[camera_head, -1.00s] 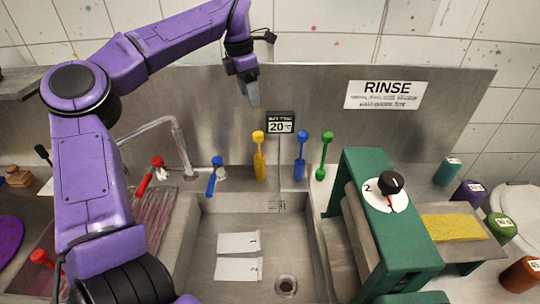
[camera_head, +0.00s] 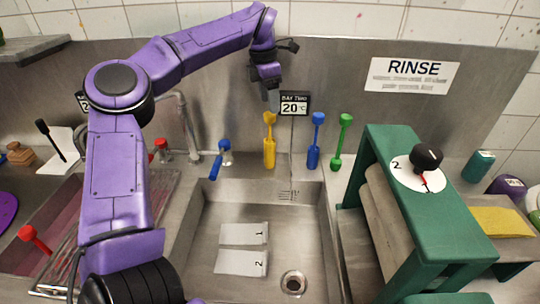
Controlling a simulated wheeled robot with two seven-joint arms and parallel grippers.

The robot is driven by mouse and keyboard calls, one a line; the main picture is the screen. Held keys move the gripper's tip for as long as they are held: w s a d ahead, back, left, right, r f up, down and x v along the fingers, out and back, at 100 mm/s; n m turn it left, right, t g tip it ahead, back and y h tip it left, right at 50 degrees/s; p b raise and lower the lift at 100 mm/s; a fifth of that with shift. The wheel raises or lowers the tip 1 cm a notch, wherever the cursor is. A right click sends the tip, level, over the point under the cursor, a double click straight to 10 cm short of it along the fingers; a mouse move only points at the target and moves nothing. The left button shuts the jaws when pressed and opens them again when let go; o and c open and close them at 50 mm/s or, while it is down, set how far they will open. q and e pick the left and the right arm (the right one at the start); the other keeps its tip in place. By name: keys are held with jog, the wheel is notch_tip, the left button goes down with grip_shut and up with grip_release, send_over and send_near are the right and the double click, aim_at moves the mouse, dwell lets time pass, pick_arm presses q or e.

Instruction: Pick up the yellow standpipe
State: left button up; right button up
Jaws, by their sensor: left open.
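The yellow standpipe (camera_head: 269,142) stands upright on the ledge behind the sink, against the steel splashback. A blue standpipe (camera_head: 315,141) and a green standpipe (camera_head: 342,142) stand to its right. My left gripper (camera_head: 272,98) points down just above the yellow standpipe's top, apart from it as far as I can tell. It is open and holds nothing. My right gripper does not show.
The sink (camera_head: 230,195) holds two numbered white cards (camera_head: 240,262) and a drain. A blue-handled tap (camera_head: 220,160) is left of the yellow standpipe. A temperature sign (camera_head: 294,104) hangs right beside my gripper. A green mangle frame (camera_head: 440,215) stands at right.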

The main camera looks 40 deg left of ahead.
aim_at(270, 140)
pick_arm(q)
notch_tip(270, 140, down, 10)
jog(key=shift+w+a+r+p, duration=0.1)
jog(key=shift+p, duration=1.15)
jog(key=shift+f, duration=0.25)
grip_shut()
